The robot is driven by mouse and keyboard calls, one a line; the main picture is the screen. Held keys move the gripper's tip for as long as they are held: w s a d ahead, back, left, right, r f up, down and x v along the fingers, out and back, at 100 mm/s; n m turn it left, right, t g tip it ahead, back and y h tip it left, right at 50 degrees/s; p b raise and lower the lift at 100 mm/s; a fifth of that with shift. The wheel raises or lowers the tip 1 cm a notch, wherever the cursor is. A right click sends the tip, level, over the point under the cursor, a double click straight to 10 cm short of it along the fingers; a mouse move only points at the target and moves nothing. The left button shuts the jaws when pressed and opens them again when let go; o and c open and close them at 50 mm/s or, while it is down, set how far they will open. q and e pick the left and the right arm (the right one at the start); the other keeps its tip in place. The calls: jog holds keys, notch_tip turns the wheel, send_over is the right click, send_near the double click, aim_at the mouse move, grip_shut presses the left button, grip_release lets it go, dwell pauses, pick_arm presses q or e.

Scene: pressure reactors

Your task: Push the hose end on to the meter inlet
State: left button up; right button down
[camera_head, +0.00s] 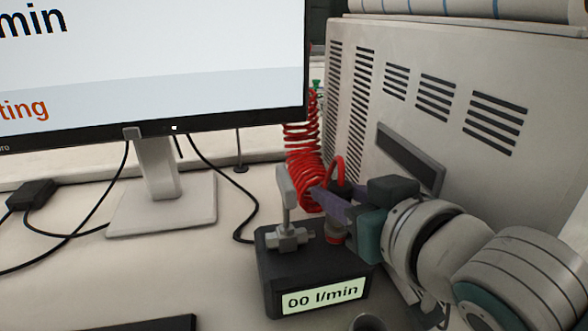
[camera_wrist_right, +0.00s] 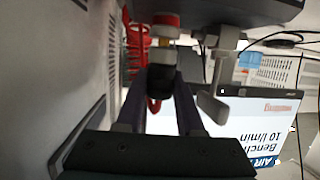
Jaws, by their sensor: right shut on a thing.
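The meter (camera_head: 312,262) is a dark box on the bench, its display reading "00 l/min". A grey lever valve (camera_head: 287,205) stands on its left side. The red-ringed inlet (camera_head: 335,238) is on its right; it also shows in the right wrist view (camera_wrist_right: 165,24). My right gripper (camera_head: 332,197) is shut on the black hose end (camera_wrist_right: 160,84), above the inlet. The red hose (camera_head: 337,163) loops up from the hose end. A brass-coloured part shows between the hose end and the red ring. I cannot tell whether they touch. My left gripper is not in view.
The red hose coil (camera_head: 303,150) hangs behind the meter. A grey vented cabinet (camera_head: 440,110) stands close on the right. A monitor (camera_head: 150,75) on a stand is at the left, with black cables on the bench. The bench left of the meter is mostly clear.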

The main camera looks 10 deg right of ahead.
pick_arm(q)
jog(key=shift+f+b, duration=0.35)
pick_arm(e)
jog(key=shift+f, duration=0.5)
jog(key=shift+s+f, duration=0.1)
jog(key=shift+f, duration=0.25)
jog(key=c, duration=0.8)
grip_release()
jog(key=shift+c, duration=0.2)
jog(key=o, duration=0.8)
jog(key=shift+r, duration=0.25)
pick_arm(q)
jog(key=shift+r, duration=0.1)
pick_arm(e)
jog(key=shift+o, duration=0.2)
notch_tip(320, 180, up, 3)
jog(key=p, duration=0.3)
pick_arm(q)
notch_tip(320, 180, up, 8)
jog(key=p, duration=0.5)
pick_arm(e)
jog(key=shift+r, duration=2)
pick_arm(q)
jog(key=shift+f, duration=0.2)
